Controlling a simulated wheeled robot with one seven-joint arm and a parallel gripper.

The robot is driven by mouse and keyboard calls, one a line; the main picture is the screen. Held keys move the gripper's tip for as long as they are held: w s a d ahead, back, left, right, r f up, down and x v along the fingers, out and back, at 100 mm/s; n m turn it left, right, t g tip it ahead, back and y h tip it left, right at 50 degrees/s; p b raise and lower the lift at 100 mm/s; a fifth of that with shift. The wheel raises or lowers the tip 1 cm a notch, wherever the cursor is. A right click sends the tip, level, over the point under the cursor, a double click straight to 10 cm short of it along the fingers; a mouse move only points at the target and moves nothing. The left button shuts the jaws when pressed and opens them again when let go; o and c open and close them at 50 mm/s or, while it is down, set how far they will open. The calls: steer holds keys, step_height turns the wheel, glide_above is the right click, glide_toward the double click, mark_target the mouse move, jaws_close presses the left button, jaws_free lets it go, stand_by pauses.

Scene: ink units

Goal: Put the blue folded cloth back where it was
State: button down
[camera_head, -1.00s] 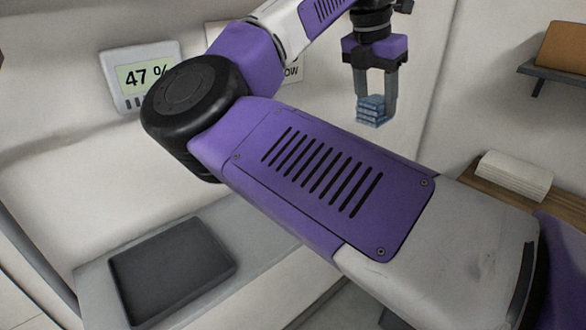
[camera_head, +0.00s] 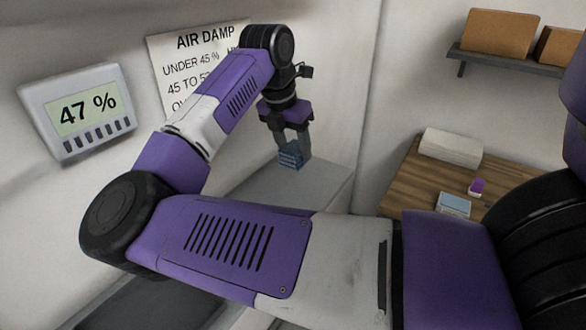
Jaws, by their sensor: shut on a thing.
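The blue folded cloth (camera_head: 290,158) is small and checked, and sits between the fingers of my gripper (camera_head: 292,150). My gripper is shut on it and points down. The cloth appears over or near the far end of a grey-white counter (camera_head: 312,190); I cannot tell whether it touches the surface. My own arm hides much of the counter's near part.
A wooden table (camera_head: 405,180) at the right holds a white stack (camera_head: 450,147), a small purple-and-white item (camera_head: 476,187) and a light blue item (camera_head: 453,204). A shelf (camera_head: 515,59) carries brown boxes (camera_head: 496,33). A display (camera_head: 82,108) reads 47 % beside an AIR DAMP sign (camera_head: 165,65). A dark tray (camera_head: 150,303) lies below my arm.

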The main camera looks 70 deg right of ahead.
mark_target(288, 150)
steer(key=shift+f+p, duration=0.65)
steer(key=shift+f, duration=3.15)
steer(key=c, duration=0.6)
jaws_free()
steer(key=b+v, duration=0.3)
steer(key=v, duration=0.8)
steer(key=shift+a+r, duration=0.2)
steer(key=shift+r, duration=0.35)
